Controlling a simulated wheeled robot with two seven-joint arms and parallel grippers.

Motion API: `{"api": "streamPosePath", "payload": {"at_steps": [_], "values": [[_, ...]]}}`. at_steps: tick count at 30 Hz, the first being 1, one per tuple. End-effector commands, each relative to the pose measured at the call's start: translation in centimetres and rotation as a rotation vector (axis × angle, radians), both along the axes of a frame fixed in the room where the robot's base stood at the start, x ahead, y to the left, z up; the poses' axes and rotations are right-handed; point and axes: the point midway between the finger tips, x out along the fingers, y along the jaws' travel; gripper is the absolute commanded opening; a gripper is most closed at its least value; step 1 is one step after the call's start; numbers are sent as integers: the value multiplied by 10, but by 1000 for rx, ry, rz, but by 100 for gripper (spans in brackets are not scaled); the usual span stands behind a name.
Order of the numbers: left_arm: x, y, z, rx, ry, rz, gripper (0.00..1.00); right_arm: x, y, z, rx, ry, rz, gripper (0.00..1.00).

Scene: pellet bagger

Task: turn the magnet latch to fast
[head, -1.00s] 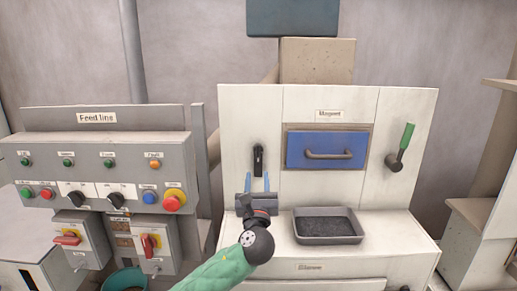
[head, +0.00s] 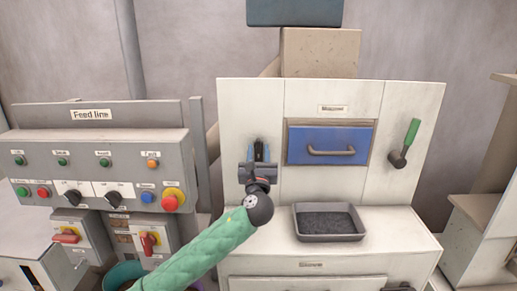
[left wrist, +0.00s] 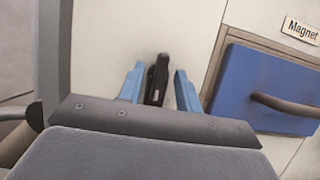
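The black magnet latch (head: 259,143) is on the white panel, left of the blue magnet drawer (head: 328,146). In the left wrist view the latch (left wrist: 157,80) stands about upright. My left gripper (head: 259,152) is in front of it, its blue fingers pointing at the panel. In the left wrist view the gripper (left wrist: 159,84) is open, one finger on each side of the latch, with a visible gap on both sides. I cannot tell how deep the fingers reach around it. The gripper hides the latch's lower part in the head view. My right gripper is not in view.
A green-handled lever (head: 405,142) is right of the drawer. A grey tray of dark pellets (head: 329,237) sits on the ledge below. The feed line control panel (head: 95,155) with buttons and knobs stands to the left. A grey post (head: 198,150) rises between them.

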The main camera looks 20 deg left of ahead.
Motion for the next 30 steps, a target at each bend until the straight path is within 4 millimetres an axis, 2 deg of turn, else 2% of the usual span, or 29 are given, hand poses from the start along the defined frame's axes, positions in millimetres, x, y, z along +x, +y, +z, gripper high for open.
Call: {"api": "streamPosePath", "payload": {"at_steps": [6,13,14,18,26,30], "values": [[6,2,3,-1,-1,0,35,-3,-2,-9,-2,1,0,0],[6,2,3,-1,0,0,35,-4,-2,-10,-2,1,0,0],[6,2,3,-1,0,0,31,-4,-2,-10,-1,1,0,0],[6,2,3,-1,0,0,4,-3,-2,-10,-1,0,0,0],[6,2,2,-18,-5,0,4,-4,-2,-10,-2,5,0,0],[6,1,1,-65,-18,-1,4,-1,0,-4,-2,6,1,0]]}}
